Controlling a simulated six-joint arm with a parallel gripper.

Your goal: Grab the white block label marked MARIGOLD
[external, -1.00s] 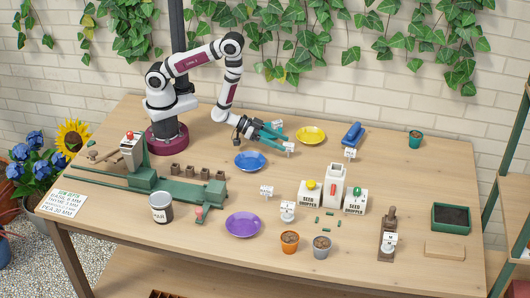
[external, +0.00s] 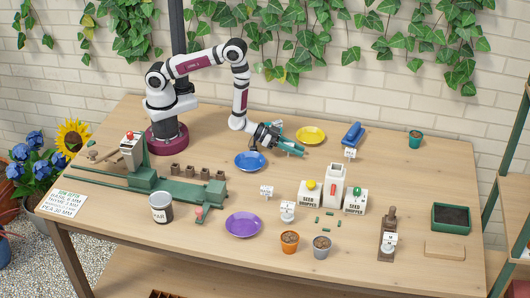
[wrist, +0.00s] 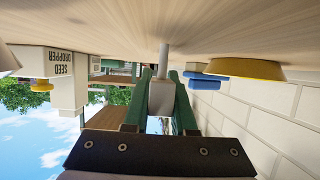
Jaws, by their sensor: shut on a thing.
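My gripper (external: 292,149) is low over the table between the blue plate and the yellow plate. In the wrist view my gripper (wrist: 162,88) has its two green fingers closed on a white block label (wrist: 163,97), with a thin pale stake running from it towards the table. No lettering on the held block can be read. In the external view my fingers hide it. Other small white block labels stand at the table's middle (external: 266,191) and by the blue tool (external: 350,154). Their words are too small to read.
The blue plate (external: 250,161) is left of my gripper, and the yellow plate (external: 311,135) is behind it. White seed droppers (external: 310,193) stand front right, with pots (external: 289,242) and a purple plate (external: 243,225) nearer the front edge.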

